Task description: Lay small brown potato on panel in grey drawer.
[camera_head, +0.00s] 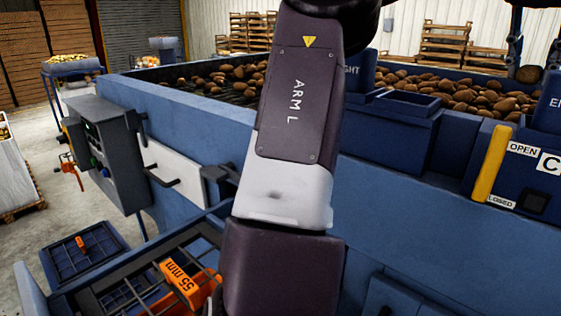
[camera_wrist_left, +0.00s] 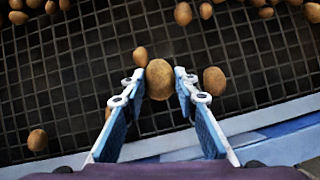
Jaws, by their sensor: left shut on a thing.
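In the left wrist view my left gripper (camera_wrist_left: 160,84) is shut on a brown potato (camera_wrist_left: 160,80), held between its two blue-padded fingers above a dark mesh bed (camera_wrist_left: 100,75). A smaller brown potato (camera_wrist_left: 140,55) shows just behind it and another potato (camera_wrist_left: 214,80) is right of the fingers. In the head view my left arm crosses the middle and hides its gripper. At lower left is an open frame with a grid panel (camera_head: 130,297) bearing an orange "55 mm" handle (camera_head: 182,284). I cannot tell whether this is the grey drawer. My right gripper is not seen.
The blue grader wall (camera_head: 215,115) runs behind my arm. Potatoes (camera_head: 470,92) are heaped at the right. A grey control box (camera_head: 108,150) stands out at the left, and a yellow lever (camera_head: 491,163) at the right. Another grid panel (camera_head: 80,252) lies at lower left.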

